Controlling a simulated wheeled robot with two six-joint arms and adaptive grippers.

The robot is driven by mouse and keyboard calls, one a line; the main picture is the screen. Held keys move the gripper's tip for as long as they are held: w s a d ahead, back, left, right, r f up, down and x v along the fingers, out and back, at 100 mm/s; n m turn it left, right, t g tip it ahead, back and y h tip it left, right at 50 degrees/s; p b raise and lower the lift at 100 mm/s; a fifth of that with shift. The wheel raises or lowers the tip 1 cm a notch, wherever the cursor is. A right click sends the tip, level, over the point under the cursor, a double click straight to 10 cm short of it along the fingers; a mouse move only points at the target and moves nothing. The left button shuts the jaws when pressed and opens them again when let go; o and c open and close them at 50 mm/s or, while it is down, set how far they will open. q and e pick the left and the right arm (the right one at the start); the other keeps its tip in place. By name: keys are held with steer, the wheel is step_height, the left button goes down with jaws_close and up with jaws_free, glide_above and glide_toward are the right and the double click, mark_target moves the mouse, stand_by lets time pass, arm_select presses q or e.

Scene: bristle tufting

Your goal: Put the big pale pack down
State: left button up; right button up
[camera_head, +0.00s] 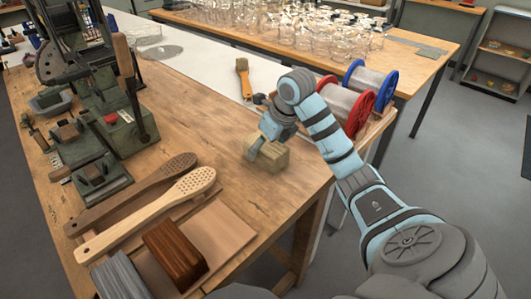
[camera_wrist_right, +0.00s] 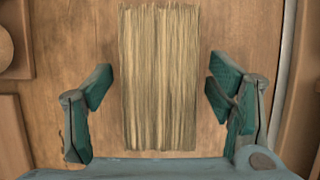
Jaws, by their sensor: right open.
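The big pale pack (camera_head: 270,156) is a block of straw-coloured bristles lying on the wooden workbench, near its right edge. In the right wrist view the pack (camera_wrist_right: 158,80) lies between the open fingers, with bare wood showing on both sides of it. My right gripper (camera_wrist_right: 158,95) is open around the pack; neither finger appears to touch it. In the head view my right gripper (camera_head: 262,140) is at the pack, partly covering it. My left gripper is not in view.
Two perforated brush paddles (camera_head: 165,205), a dark brown block (camera_head: 175,252) and a grey bundle (camera_head: 120,277) lie at the front left. A green machine (camera_head: 110,115) stands at left. Red and blue spools (camera_head: 362,95) stand beyond my arm. Bare wood lies left of the pack.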

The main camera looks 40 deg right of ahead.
steer(key=shift+f, duration=0.2)
stand_by(0.4)
steer(key=c, duration=1.5)
steer(key=shift+r, duration=0.2)
step_height(320, 180, up, 5)
steer(key=p, duration=0.3)
steer(key=shift+r, duration=0.15)
step_height(320, 180, up, 7)
steer(key=p, duration=0.6)
step_height(320, 180, up, 8)
steer(key=p, duration=0.9)
glide_above(266, 144)
